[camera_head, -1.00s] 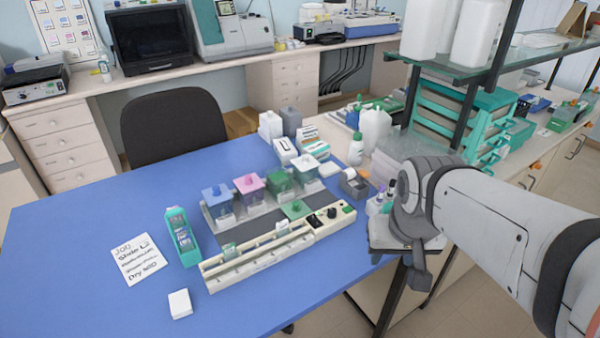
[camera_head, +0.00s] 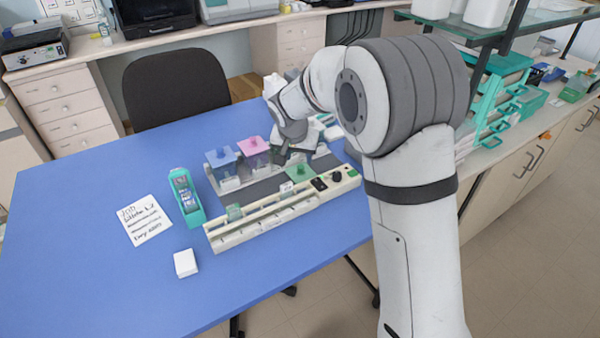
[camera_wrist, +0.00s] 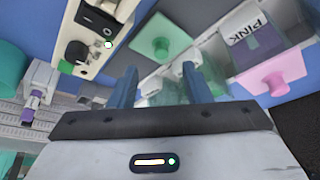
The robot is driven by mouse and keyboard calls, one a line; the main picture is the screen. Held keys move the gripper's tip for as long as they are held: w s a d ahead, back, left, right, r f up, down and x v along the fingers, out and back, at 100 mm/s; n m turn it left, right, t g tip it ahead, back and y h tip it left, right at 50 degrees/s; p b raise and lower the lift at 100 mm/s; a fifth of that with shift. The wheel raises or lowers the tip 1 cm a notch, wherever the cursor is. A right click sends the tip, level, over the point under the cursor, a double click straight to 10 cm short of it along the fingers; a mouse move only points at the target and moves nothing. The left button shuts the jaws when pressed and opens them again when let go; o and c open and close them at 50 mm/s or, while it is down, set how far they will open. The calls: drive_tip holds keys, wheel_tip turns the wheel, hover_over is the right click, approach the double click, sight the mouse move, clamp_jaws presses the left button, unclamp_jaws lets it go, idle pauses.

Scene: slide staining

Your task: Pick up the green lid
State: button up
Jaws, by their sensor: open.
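The green lid (camera_head: 300,173), a flat square with a small knob, lies on the staining station in front of the jar row. In the wrist view the green lid (camera_wrist: 160,38) shows ahead of my gripper (camera_wrist: 158,85), apart from the fingertips. My gripper is open, its two blue-grey fingers spread, with clear, greenish glassware seen beyond and between them. In the head view my arm hides most of the gripper and the jars at the right of the row.
A blue-lidded jar (camera_head: 221,158) and a pink-lidded jar (camera_head: 253,148) stand left of my gripper. The long cream rack (camera_head: 265,222) with a control panel is in front. A teal slide box (camera_head: 186,195), a paper note (camera_head: 145,219) and a white block (camera_head: 185,263) lie left.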

sight(301, 167)
drive_tip(key=p+x, duration=0.1)
drive_tip(key=x, duration=0.6)
drive_tip(key=shift+w+r+p, duration=0.1)
drive_tip(key=shift+w+p, duration=0.05)
drive_tip(key=shift+p, duration=0.2)
clamp_jaws()
